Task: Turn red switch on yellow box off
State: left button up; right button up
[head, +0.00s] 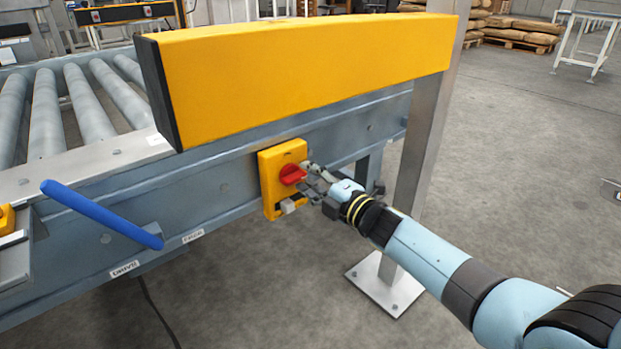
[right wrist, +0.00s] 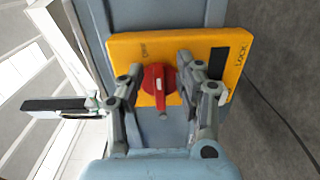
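The yellow box (head: 268,165) is fixed to the side of the grey-blue conveyor frame in the head view. It carries the red switch (head: 292,174), a rotary knob. My right gripper (head: 306,178) is at the box, close to the switch. In the right wrist view, the yellow box (right wrist: 190,48) shows dark lettering, including "LOCK". The red switch (right wrist: 159,84) lies between the two fingers of my right gripper (right wrist: 160,80), which are spread apart. A gap shows on each side of the knob. My left gripper is not in view.
A long yellow beam (head: 310,62) runs above the box beside a metal post (head: 424,150) with a floor plate. A blue lever (head: 102,214) sticks out at the left. Conveyor rollers (head: 86,100) lie behind.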

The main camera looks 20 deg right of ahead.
jog(key=v, duration=1.2)
